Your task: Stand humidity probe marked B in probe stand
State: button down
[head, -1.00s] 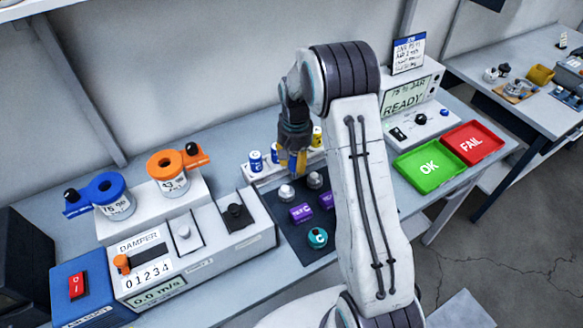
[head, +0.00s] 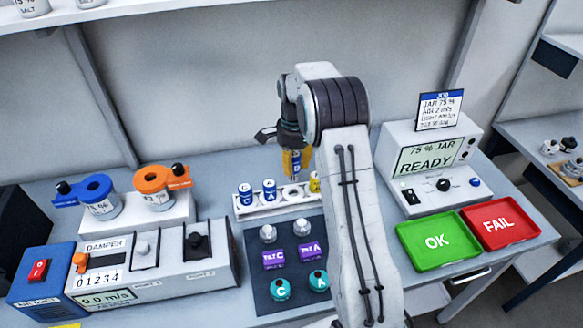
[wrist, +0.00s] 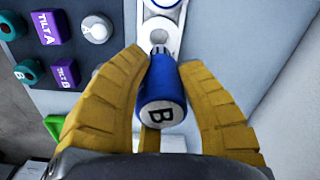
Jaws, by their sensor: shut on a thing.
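The blue humidity probe marked B (wrist: 161,97) is between the yellow fingers of my gripper (wrist: 166,62) in the wrist view. My gripper is shut on it, and its metal tip points toward the white probe stand (wrist: 160,31). In the head view my gripper (head: 295,163) holds the probe (head: 296,157) over the right part of the probe stand (head: 262,209). Blue probes C (head: 245,193) and A (head: 269,189) stand at the stand's left end. I cannot tell whether B's tip is inside a hole.
A dark mat (head: 262,292) in front holds silver knobs, purple tilt sensors and teal sensors. The damper box (head: 150,268) stands left. The green OK tray (head: 436,242) and red FAIL tray (head: 498,224) lie right, below the READY display box (head: 428,160). My arm hides part of the bench.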

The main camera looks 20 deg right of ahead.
aim_at(293, 177)
jog(key=shift+f+b, duration=1.85)
jog(key=shift+f, duration=0.6)
jog(key=shift+f+b, duration=1)
jog(key=shift+f, duration=0.8)
dwell(3.8)
